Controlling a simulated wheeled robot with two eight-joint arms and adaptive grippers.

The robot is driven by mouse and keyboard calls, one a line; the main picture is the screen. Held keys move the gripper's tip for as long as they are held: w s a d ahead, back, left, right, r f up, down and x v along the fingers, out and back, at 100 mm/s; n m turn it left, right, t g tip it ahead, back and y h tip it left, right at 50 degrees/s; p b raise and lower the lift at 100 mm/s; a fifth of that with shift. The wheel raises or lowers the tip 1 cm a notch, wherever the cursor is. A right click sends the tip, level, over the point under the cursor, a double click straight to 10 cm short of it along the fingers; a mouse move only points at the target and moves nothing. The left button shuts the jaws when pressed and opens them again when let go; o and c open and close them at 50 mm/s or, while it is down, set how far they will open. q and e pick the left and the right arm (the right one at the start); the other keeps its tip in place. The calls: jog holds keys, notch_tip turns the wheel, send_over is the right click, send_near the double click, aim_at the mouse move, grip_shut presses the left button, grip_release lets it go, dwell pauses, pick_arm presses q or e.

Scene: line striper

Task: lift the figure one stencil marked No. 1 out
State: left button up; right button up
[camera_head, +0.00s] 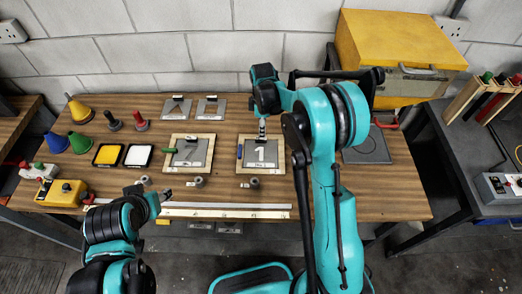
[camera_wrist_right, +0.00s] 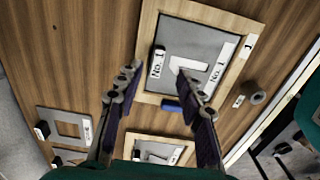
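The grey No. 1 stencil (camera_head: 268,153) lies in a light wooden frame (camera_head: 241,167) right of the table's middle; its cut-out shows white. My right gripper (camera_head: 262,138) is over the stencil's far edge in the head view. The right wrist view shows its two fingers (camera_wrist_right: 158,82) apart with nothing between them. Contact with the grip is not visible. My left gripper (camera_head: 152,197) hangs near the table's front edge; its finger opening is unclear.
A second framed stencil (camera_head: 190,151) lies to the left. Two loose grey plates (camera_head: 209,108) lie behind it. Yellow and white pads (camera_head: 139,156), coloured cones (camera_head: 80,142) and a yellow box (camera_head: 62,193) are at left. A dark plate (camera_head: 367,148) lies at right. White strips (camera_head: 215,210) run along the front.

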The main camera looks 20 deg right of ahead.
aim_at(261, 152)
jog(key=f, duration=0.2)
jog(key=f+b, duration=0.1)
jog(key=f, duration=0.2)
jog(key=shift+w+a+f, duration=0.15)
jog(key=shift+w, duration=0.05)
grip_shut()
